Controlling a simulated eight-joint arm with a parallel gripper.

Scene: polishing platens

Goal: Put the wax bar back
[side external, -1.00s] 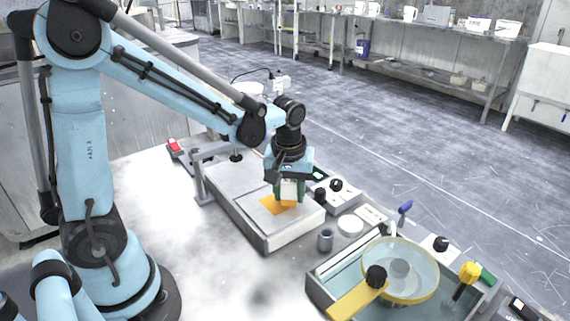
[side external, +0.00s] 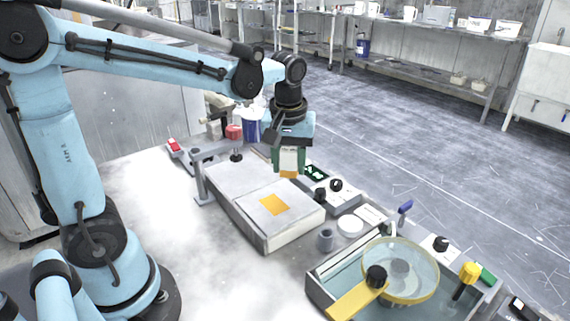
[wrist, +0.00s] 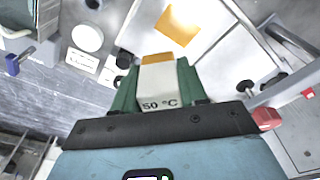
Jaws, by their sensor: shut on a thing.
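The wax bar is a pale block with an orange end, marked "50 °C" in the wrist view (wrist: 158,88); its lower end shows in the side view (side external: 289,174). My gripper (side external: 290,164) is shut on the bar, with a green finger on each side of it in the wrist view (wrist: 157,85). It holds the bar in the air above the far right part of a low grey two-part platen unit (side external: 290,225). An orange square patch (side external: 274,205) lies flat on the front plate, apart from the bar. I cannot tell a resting place for the bar.
A control panel with black knobs (side external: 336,186) runs along the unit's right side.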

